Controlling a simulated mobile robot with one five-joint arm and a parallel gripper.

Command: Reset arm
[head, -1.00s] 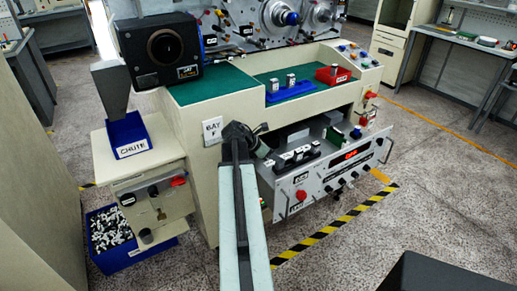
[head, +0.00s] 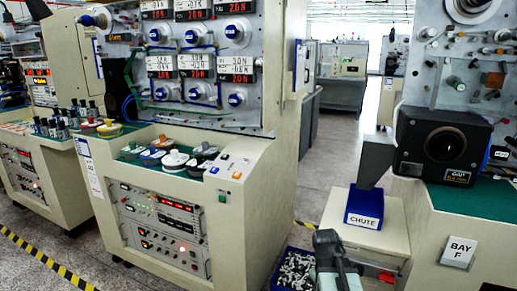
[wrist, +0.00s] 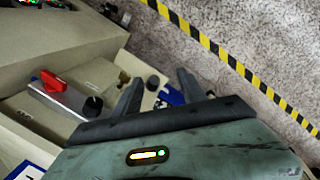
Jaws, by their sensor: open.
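My gripper (wrist: 160,88) shows in the wrist view with its two dark fingers spread apart and nothing between them. It is over the side of the chute cabinet, with part of a blue bin (wrist: 172,97) visible between and beyond the fingers. A red handle (wrist: 53,81) and a black knob (wrist: 93,104) are left of the fingers. In the head view my arm (head: 332,262) rises from the bottom edge, in front of the chute stand; the fingers cannot be made out there.
The blue chute box (head: 364,207) stands on a beige cabinet, left of the BAY F sign (head: 459,250). A bin of black and white pieces (head: 294,271) is on the floor. A winding console (head: 190,215) stands left. Striped tape (wrist: 225,55) crosses clear floor.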

